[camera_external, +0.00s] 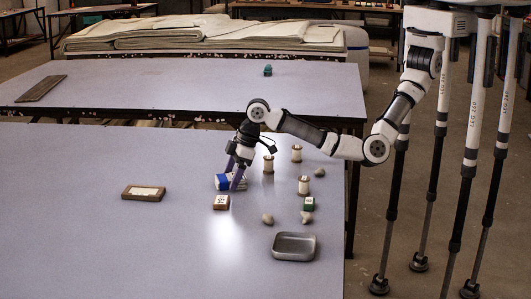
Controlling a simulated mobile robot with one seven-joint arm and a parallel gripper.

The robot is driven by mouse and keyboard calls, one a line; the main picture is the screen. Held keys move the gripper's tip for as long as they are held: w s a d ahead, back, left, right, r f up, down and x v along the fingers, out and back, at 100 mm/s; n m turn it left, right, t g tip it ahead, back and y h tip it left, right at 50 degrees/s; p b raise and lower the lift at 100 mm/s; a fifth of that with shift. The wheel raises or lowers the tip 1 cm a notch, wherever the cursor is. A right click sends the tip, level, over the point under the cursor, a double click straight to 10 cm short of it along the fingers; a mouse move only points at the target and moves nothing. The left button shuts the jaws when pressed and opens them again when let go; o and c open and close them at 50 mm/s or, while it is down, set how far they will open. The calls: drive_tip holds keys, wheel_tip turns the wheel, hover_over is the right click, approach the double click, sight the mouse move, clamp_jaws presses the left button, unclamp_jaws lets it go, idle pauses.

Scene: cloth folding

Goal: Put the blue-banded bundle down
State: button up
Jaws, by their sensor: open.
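The blue-banded bundle (223,182) is a small white and blue packet lying on the near grey table. My gripper (235,186) reaches down over its right part, with its purple fingers low at the table. The jaws are open around or beside the bundle; the arm hides part of it, so I cannot tell whether the fingers touch it.
A small wood block (221,202) lies just in front of the bundle. Thread spools (304,186), a green box (308,203), stones (267,218) and a metal tray (294,247) are to the right. A wooden frame (143,192) lies left. The table's left front is clear.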

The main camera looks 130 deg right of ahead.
drive_tip(key=b+v, duration=0.2)
drive_tip(key=v, duration=1)
